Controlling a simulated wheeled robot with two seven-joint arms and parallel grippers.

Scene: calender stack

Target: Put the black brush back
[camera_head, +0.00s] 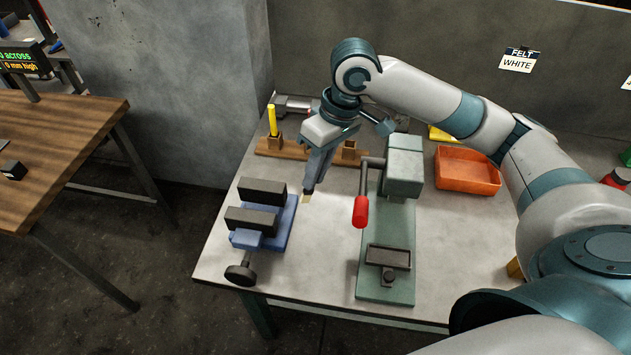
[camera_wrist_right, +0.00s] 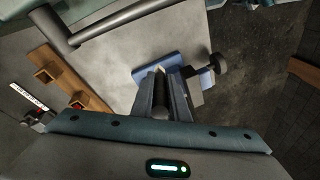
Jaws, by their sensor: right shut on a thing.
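My right gripper (camera_head: 309,188) points down over the table between the blue vise and the red-handled press. It is shut on a slim thing, mostly hidden by the fingers; a small pale tip, like bristles, shows below them and I take it to be the black brush (camera_head: 306,199). The right wrist view shows the closed fingers (camera_wrist_right: 163,92) over the vise area. A wooden rack (camera_head: 268,150) with square sockets stands behind the gripper. A yellow-handled tool (camera_head: 272,121) stands in its left socket; the right socket (camera_head: 349,152) shows no handle. My left gripper is not in view.
The blue vise (camera_head: 283,232) with black jaws is left of the gripper. The green press (camera_head: 400,215) with its red handle (camera_head: 360,212) is close on the right. An orange tray (camera_head: 467,171) lies farther right. Bare tabletop (camera_head: 325,245) lies between vise and press.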

